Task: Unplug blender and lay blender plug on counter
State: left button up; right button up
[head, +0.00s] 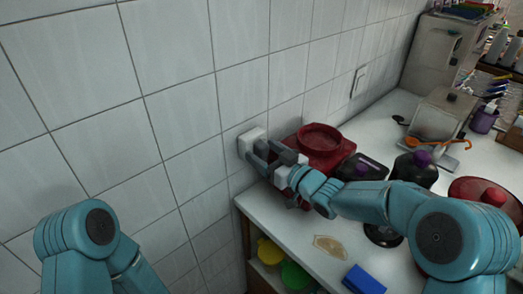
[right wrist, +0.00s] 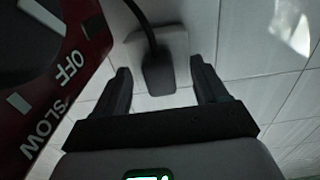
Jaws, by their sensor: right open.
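The black blender plug (right wrist: 158,76) sits at the white wall outlet (right wrist: 177,42) in the right wrist view, with its black cord (right wrist: 140,18) running up from it. The outlet also shows on the tiled wall in the head view (head: 249,136). My right gripper (right wrist: 161,70) is open, with one finger on each side of the plug and gaps between. In the head view my right gripper (head: 266,155) is close to the outlet and hides the plug. The red blender base (head: 338,153) stands on the counter (head: 294,226) beside the gripper. My left gripper is out of view.
Yellow and green items (head: 295,275) are on a shelf below.

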jog(key=shift+b, duration=0.3)
grip_shut()
dwell(0.3)
jog(key=shift+d+f, duration=0.1)
jog(key=shift+s+d, duration=0.45)
jog(key=shift+s, duration=0.1)
jog(key=shift+s+d+b, duration=0.15)
jog(key=shift+b, duration=0.2)
jog(key=b+v, duration=0.1)
jog(key=v, duration=0.3)
